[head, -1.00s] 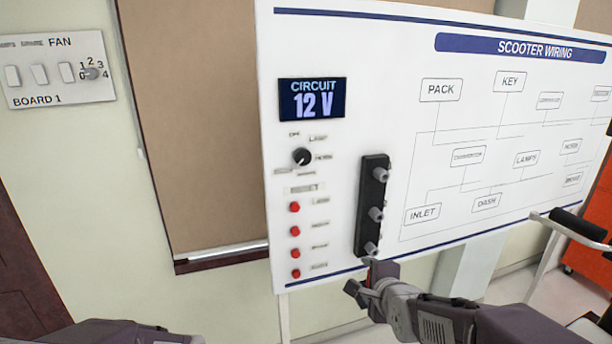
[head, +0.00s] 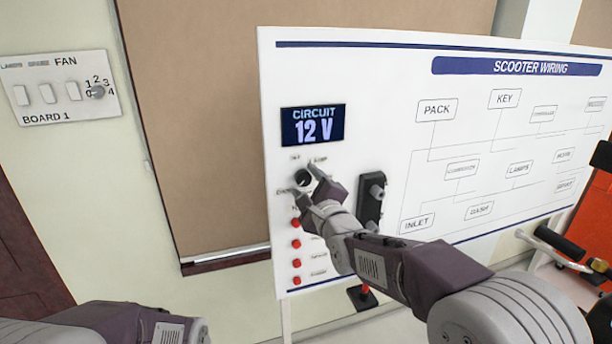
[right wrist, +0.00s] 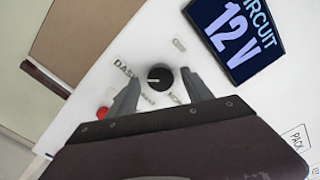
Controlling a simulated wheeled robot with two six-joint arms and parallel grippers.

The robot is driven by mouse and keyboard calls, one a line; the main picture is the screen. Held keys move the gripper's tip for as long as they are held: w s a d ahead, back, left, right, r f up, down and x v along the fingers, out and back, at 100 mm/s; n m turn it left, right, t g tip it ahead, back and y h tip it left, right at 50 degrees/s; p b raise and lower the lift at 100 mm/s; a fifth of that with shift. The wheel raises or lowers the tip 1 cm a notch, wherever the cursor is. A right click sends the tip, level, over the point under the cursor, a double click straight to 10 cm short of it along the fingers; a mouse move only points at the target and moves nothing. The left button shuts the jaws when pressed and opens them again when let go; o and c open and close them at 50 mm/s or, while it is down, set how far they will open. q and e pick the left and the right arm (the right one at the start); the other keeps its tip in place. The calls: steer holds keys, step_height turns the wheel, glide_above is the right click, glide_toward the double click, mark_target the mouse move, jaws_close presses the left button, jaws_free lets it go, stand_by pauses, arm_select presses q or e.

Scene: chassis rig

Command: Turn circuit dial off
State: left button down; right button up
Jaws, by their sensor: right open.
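The circuit dial (head: 303,177) is a round black knob on the white board, under the display (head: 313,125) reading CIRCUIT 12 V. In the right wrist view the dial (right wrist: 160,77) has a light mark pointing left, near the DASH label. My right gripper (head: 314,184) is open in front of the dial. In the right wrist view its fingers (right wrist: 160,85) stand on either side of the dial, with gaps visible. I cannot tell how far the tips are from the board. My left arm shows at the bottom left, but its gripper is out of view.
Red buttons (head: 296,244) run down the board below the dial, partly behind my right gripper. A black block with grey knobs (head: 371,198) sticks out to the right. A switch panel marked FAN (head: 62,88) is on the wall at the left.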

steer(key=shift+w, duration=0.35)
